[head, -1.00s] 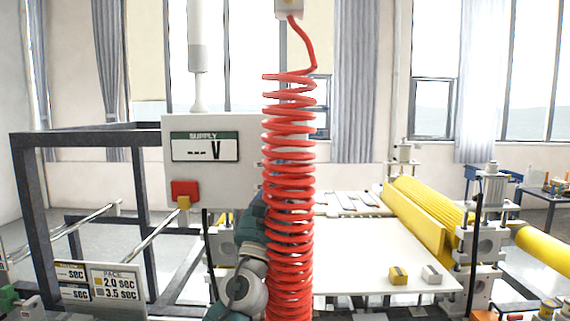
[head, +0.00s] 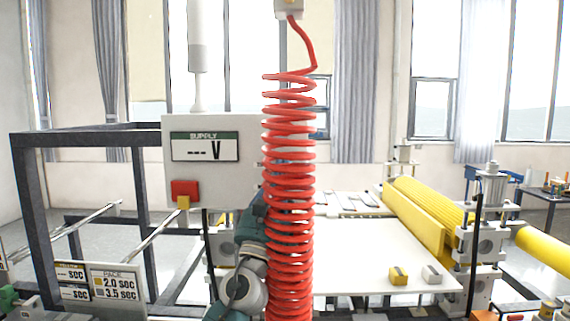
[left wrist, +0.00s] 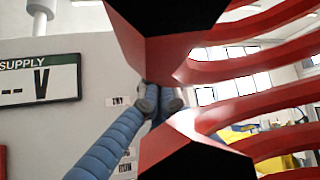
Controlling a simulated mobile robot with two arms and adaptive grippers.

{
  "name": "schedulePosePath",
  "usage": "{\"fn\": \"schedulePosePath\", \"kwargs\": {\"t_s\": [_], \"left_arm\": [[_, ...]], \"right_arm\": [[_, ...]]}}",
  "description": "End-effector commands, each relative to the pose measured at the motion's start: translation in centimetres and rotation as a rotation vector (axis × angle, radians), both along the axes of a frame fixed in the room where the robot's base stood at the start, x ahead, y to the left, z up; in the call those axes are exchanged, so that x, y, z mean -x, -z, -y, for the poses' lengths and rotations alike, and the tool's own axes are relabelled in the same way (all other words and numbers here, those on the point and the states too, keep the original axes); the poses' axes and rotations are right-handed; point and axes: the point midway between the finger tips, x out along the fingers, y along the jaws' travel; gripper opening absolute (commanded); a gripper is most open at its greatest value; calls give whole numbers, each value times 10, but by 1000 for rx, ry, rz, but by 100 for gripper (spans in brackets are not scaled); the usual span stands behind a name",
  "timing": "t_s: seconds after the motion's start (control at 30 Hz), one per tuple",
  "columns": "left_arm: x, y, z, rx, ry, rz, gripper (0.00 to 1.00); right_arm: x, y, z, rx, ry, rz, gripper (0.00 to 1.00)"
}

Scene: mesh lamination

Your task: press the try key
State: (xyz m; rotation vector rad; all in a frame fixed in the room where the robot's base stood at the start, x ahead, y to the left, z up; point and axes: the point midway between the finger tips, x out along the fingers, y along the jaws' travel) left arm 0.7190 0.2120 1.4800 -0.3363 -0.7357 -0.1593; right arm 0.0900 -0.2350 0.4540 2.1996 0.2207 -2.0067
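A pale control box (head: 225,187) with a SUPPLY display (head: 205,147) stands left of centre in the head view. A small label that seems to read TRY (left wrist: 118,101) is on its face in the left wrist view. The key itself I cannot make out for certain. My left arm rises behind a red coiled hose (head: 290,190), which hides the gripper's end in the head view. In the left wrist view dark, red-tinted finger parts of my left gripper (left wrist: 166,98) reach in from above and below. Their closure is unclear. My right gripper is out of view.
A red button (head: 185,190) sits low on the box. Blue ribbed hoses (left wrist: 105,150) run close to the fingers. A white table (head: 370,255) with a yellow block (head: 398,276) and a pale block (head: 432,274) lies to the right, beside yellow rollers (head: 425,215).

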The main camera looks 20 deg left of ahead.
Motion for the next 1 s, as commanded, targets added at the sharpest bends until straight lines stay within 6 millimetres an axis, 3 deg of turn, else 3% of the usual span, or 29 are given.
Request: {"fn": "schedulePosePath", "kwargs": {"t_s": [1.0], "left_arm": [[-11,0,-3,-1,1,0,0]], "right_arm": [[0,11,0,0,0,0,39]]}}
